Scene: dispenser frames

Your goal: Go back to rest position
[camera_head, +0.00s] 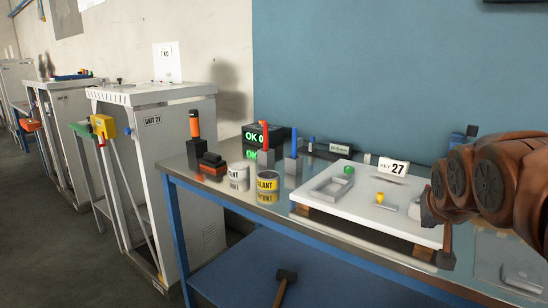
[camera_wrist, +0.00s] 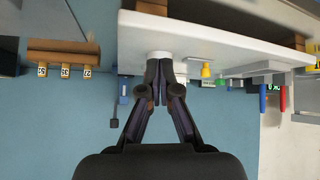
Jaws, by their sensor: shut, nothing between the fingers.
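My gripper (camera_wrist: 160,92) is shut and empty in the wrist view. Its fingertips point at the edge of a white board (camera_wrist: 215,48), close to a white round piece (camera_wrist: 159,55); I cannot tell whether they touch. In the head view my reddish-brown arm comes in from the right, and its end stands at the right edge of the white board (camera_head: 330,212); the fingers are hard to make out there. A yellow knob (camera_head: 379,198), a green knob (camera_head: 348,170) and a grey frame (camera_head: 331,187) are on the board.
The board lies on a metal-topped bench (camera_head: 262,213) with blue legs. Left of it stand yellow (camera_head: 267,186) and white (camera_head: 238,176) cans, an orange-and-black box (camera_head: 212,167) and a black "OK" display (camera_head: 262,136). A blue wall (camera_head: 350,70) is behind. Grey cabinets (camera_head: 150,95) stand left.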

